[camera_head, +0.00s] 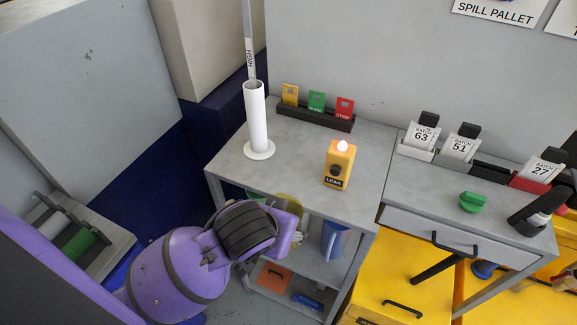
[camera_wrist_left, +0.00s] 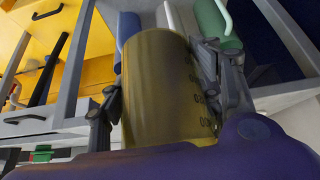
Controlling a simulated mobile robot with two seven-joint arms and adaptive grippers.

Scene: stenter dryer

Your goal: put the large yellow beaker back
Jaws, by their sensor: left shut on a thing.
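The large yellow beaker (camera_wrist_left: 158,90) is between the fingers of my left gripper (camera_wrist_left: 157,92), which is shut on it. It fills the middle of the left wrist view, with dark marks on its right side. In the head view, only part of the yellow beaker (camera_head: 291,203) shows past my purple arm, at the front edge of the grey table. My left gripper (camera_head: 297,222) is mostly hidden there. I cannot tell whether the beaker touches the shelf below. My right gripper is not in view.
A blue beaker (camera_head: 334,240) stands on the shelf under the table (camera_head: 300,150). Blue (camera_wrist_left: 128,28) and green (camera_wrist_left: 218,25) vessels lie beyond the held beaker. A white cylinder (camera_head: 256,115) and yellow LEAK box (camera_head: 339,165) stand on top. Orange (camera_head: 273,275) and blue items lie lower.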

